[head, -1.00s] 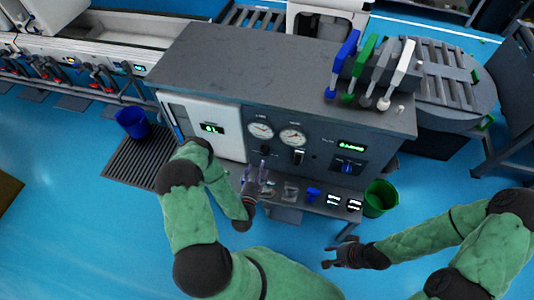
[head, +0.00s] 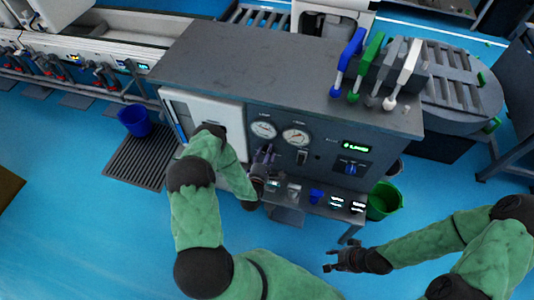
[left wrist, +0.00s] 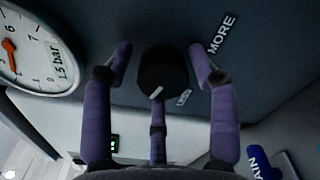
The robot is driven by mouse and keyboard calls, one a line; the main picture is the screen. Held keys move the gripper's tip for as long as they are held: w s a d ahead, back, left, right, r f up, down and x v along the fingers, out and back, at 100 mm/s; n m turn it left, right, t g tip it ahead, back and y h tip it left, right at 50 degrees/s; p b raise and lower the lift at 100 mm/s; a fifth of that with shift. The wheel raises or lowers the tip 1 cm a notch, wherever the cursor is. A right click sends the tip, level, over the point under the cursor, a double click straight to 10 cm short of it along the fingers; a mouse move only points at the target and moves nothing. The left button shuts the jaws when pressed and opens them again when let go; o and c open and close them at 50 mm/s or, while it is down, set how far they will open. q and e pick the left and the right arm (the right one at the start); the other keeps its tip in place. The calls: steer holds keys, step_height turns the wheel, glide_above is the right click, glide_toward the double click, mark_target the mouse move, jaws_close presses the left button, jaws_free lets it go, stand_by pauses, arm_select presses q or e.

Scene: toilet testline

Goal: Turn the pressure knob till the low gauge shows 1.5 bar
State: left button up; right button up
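The black pressure knob (left wrist: 163,72) shows in the left wrist view on the dark panel, beside the lettering MORE and LESS. The purple fingers of my left gripper (left wrist: 164,75) stand apart around it, with a visible gap on both sides. In the head view my left gripper (head: 266,156) is at the panel just below the gauges and hides the knob. The low gauge (head: 264,130) is the left of two white dials. A dial (left wrist: 30,50) marked 1.5 bar is cut off in the wrist view; I cannot read its orange needle exactly. My right gripper (head: 345,262) is empty, low at the right.
A black switch (head: 301,157) and a blue knob (head: 350,169) are on the same panel. A shelf with small items (head: 316,195) lies below. A green bucket (head: 383,201) stands at right, a blue bucket (head: 135,120) at left. Colored levers (head: 348,55) stand on top.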

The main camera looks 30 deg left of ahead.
arm_select(q)
steer(key=c, duration=0.6)
steer(key=shift+d+m, duration=0.15)
steer(key=shift+m, duration=1.15)
steer(key=o, duration=1)
steer(key=shift+o, duration=0.5)
steer(key=shift+w+d, duration=0.1)
steer(key=v, duration=1.2)
